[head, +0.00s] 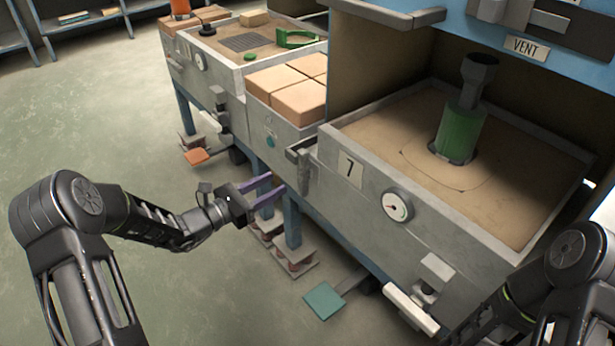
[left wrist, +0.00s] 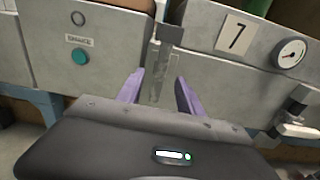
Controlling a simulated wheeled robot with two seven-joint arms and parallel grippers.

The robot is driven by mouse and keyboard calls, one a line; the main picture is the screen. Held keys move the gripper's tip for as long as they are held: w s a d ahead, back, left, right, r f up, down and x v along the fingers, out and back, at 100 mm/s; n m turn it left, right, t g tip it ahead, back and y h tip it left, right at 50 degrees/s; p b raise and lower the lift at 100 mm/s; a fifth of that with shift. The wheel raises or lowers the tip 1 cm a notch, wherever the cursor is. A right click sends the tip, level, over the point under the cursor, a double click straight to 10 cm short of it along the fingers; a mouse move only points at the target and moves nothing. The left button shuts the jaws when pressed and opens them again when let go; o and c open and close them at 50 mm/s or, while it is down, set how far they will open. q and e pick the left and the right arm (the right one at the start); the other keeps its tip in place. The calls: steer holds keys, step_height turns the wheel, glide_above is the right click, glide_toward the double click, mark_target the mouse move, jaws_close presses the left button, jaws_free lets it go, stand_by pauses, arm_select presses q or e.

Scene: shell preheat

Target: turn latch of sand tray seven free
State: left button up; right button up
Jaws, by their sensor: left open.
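Sand tray seven (head: 380,190) is a grey metal box with a "7" plate and a dial on its front, filled with brown sand. A dark metal latch (head: 304,172) hangs upright at its left front corner. In the left wrist view the latch (left wrist: 170,36) stands above and between my finger tips. My left gripper (head: 268,190) is open, its purple fingers apart and empty, left of and below the latch. It also shows in the left wrist view (left wrist: 158,84). I see no contact with the latch. My right arm is at the lower right; its gripper is not visible.
A bin of tan blocks (head: 300,95) adjoins the tray on the left. A green cylinder (head: 460,132) stands in the sand. A pale handle (head: 412,308) juts from the tray's lower front, and a teal pedal (head: 324,300) lies below. Open floor (head: 120,120) is at left.

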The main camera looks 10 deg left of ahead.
mark_target(299, 172)
arm_select(q)
steer(key=shift+s+r, duration=0.1)
steer(key=shift+d, duration=0.1)
steer(key=b+x, duration=0.1)
steer(key=x, duration=0.6)
steer(key=shift+w+d+b, duration=0.3)
steer(key=shift+b, duration=0.05)
jaws_close()
stand_by(0.4)
stand_by(1.0)
